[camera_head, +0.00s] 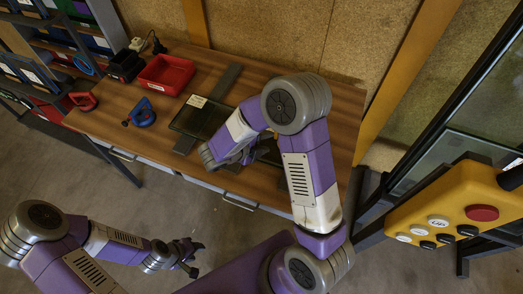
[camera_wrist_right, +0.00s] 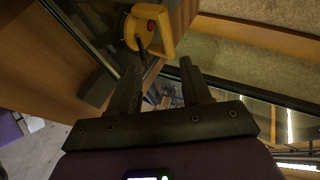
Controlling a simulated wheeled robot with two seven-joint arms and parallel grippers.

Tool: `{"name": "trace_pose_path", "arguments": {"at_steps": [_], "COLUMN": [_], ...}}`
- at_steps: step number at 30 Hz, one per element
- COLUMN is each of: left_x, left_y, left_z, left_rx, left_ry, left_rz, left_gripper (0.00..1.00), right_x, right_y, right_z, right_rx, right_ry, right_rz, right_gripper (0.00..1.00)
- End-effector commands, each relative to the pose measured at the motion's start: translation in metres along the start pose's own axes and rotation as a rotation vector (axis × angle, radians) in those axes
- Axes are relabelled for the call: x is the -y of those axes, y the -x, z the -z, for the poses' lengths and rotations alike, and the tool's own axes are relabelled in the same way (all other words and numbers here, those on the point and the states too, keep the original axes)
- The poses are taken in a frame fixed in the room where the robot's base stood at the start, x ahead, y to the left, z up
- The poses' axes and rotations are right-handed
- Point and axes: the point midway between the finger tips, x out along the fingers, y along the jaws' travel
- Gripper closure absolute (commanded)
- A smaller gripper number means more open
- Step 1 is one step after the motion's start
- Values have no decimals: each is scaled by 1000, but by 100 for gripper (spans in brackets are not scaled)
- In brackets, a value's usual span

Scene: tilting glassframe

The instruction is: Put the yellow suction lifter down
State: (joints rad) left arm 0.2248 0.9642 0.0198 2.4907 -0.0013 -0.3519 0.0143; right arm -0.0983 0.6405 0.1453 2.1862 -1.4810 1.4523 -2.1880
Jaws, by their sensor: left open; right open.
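The yellow suction lifter (camera_wrist_right: 165,42) shows in the right wrist view as a yellow loop with a red button, just beyond my right gripper's fingertips. My right gripper (camera_wrist_right: 160,75) is open, with nothing visibly held between its fingers. The lifter appears apart from the fingers; I cannot tell exactly what it rests on. In the head view I cannot make out the lifter; my right arm covers part of the table (camera_head: 322,112). My left gripper (camera_head: 190,256) is open and empty over the floor, in front of the table.
A red bin (camera_head: 166,75), a black bin (camera_head: 125,65), a red lifter (camera_head: 83,101) and a blue lifter (camera_head: 142,114) are on the table's left part. A dark panel (camera_head: 197,121) lies near the middle. A yellow button box (camera_head: 455,212) and dark frame stand at right.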

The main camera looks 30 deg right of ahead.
Motion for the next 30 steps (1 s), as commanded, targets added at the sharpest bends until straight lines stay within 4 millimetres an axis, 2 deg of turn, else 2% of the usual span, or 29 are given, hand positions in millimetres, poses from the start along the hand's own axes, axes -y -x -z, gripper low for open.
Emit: {"name": "trace_pose_path", "arguments": {"at_steps": [2, 5, 6, 9, 14, 15, 19, 21, 24, 25, 27, 30], "left_x": [0, 0, 0, 0, 0, 0, 0, 0, 0, 0, 0, 0], "left_y": [0, 0, 0, 0, 0, 0, 0, 0, 0, 0, 0, 0], "left_z": [0, 0, 0, 0, 0, 0, 0, 0, 0, 0, 0, 0], "left_rx": [0, 0, 0, 0, 0, 0, 0, 0, 0, 0, 0, 0], "left_ry": [0, 0, 0, 0, 0, 0, 0, 0, 0, 0, 0, 0], "left_rz": [0, 0, 0, 0, 0, 0, 0, 0, 0, 0, 0, 0], "left_gripper": [57, 57, 57, 57, 57, 57, 57, 57, 57, 57, 57, 57], "right_x": [-26, -81, -106, -162, -231, -245, -283, -295, -304, -305, -307, -306], "right_y": [-6, -13, -12, -2, 29, 38, 63, 69, 65, 62, 54, 43], "right_z": [9, 29, 38, 59, 78, 80, 74, 65, 53, 49, 44, 40], "right_rx": [-36, -142, -209, -413, -825, -951, -1417, -1669, -1980, 2017, 1888, 1752], "right_ry": [-68, -254, -353, -625, -1095, -1230, -1711, -1971, -2304, 2344, 2195, 2048], "right_rz": [-94, -290, -377, -557, -725, -742, -697, -605, -411, 342, 176, 36], "right_gripper": [52, 52, 52, 52, 52, 52, 52, 52, 52, 52, 52, 52]}}
